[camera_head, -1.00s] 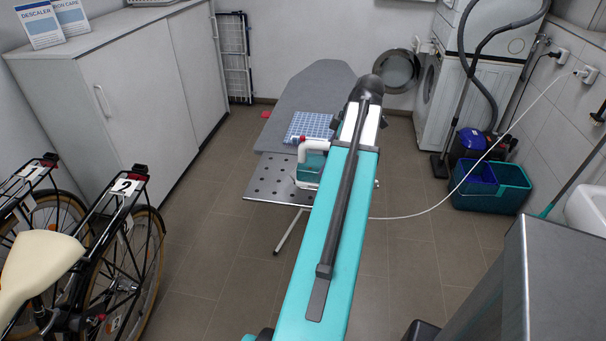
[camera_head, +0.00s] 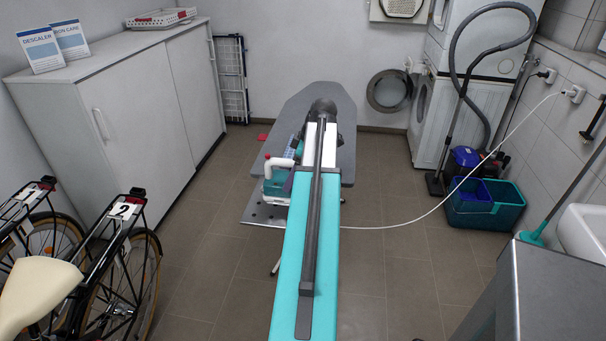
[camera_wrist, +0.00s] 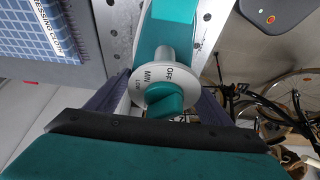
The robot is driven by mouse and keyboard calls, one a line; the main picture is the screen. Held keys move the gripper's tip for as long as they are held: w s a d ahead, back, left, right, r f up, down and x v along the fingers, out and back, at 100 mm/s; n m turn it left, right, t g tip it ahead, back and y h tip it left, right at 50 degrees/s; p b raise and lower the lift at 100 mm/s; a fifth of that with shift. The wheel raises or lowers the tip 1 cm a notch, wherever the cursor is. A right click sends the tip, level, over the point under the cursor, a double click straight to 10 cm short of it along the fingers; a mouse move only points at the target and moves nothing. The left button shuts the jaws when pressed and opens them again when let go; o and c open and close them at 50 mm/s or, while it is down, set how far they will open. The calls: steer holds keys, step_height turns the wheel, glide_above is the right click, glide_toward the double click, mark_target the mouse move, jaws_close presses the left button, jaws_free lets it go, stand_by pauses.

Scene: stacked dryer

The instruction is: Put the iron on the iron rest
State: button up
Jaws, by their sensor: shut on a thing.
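The iron (camera_head: 277,187), teal and white with a white handle, shows in the head view left of my arm, over the back part of the perforated metal iron rest (camera_head: 258,213). I cannot tell whether it touches the rest. The wrist view shows its teal body (camera_wrist: 176,30) and a white dial marked OFF and MIN, with the perforated plate (camera_wrist: 117,35) beside it. My gripper (camera_wrist: 163,98) has its dark fingers on either side of the iron near the dial and is shut on it. In the head view my arm hides most of the gripper and the rest's right part.
The grey ironing board (camera_head: 300,105) extends behind the rest, with a blue checked pressing cloth (camera_wrist: 40,30) on it. A white cord (camera_head: 425,215) runs right to the wall. Bicycles (camera_head: 120,255) stand at left, a teal bucket (camera_head: 485,208) at right.

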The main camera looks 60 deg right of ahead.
mark_target(283, 175)
steer(key=shift+w+d+f+p, duration=0.15)
steer(key=shift+w+p, duration=0.35)
steer(key=shift+w, duration=1.85)
steer(key=shift+f+p, duration=0.7)
steer(key=shift+f, duration=1)
steer(key=o, duration=1.7)
steer(key=shift+s+f, duration=0.1)
steer(key=shift+c, duration=0.2)
steer(key=shift+b+v, duration=1.3)
steer(key=shift+v, duration=4.75)
